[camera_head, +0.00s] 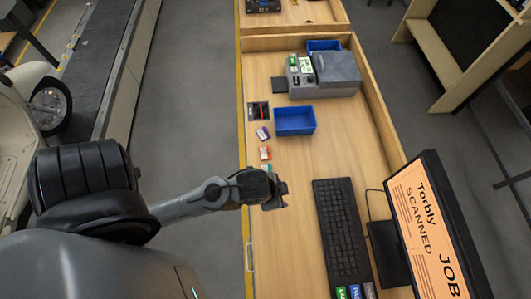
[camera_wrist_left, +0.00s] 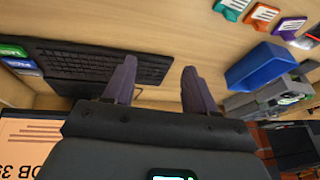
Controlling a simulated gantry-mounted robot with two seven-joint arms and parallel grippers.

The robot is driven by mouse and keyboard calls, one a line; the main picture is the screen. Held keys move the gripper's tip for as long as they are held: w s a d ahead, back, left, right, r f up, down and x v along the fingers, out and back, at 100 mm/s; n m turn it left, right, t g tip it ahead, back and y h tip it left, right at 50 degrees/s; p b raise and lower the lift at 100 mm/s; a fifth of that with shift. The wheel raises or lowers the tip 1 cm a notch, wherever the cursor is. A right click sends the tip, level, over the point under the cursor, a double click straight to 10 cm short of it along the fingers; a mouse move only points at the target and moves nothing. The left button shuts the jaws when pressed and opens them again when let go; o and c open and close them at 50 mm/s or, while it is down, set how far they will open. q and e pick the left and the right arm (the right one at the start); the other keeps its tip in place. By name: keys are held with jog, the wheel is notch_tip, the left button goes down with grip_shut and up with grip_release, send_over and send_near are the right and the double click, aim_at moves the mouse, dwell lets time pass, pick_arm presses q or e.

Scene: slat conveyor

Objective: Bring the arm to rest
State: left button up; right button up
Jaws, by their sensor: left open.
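My left gripper (camera_head: 275,196) hangs over the wooden desk (camera_head: 285,230), left of the black keyboard (camera_head: 342,232). Just behind the gripper in the head view, a teal card (camera_head: 267,168) is partly hidden by the arm. An orange card (camera_head: 265,153) and a purple card (camera_head: 262,133) lie farther off in a row. My right gripper is not in view.
A blue bin (camera_head: 295,121) stands beyond the cards, before a grey machine (camera_head: 325,74). A second blue bin (camera_head: 323,45) is behind the machine. A monitor (camera_head: 435,225) stands on the right. Bare desk lies between bin and keyboard.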

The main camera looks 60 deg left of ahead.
pick_arm(q)
jog(key=s, duration=0.1)
jog(key=s+a+n, duration=0.1)
jog(key=s+n+g, duration=0.1)
jog(key=shift+s+a+r, duration=0.25)
jog(key=shift+s+r, duration=0.1)
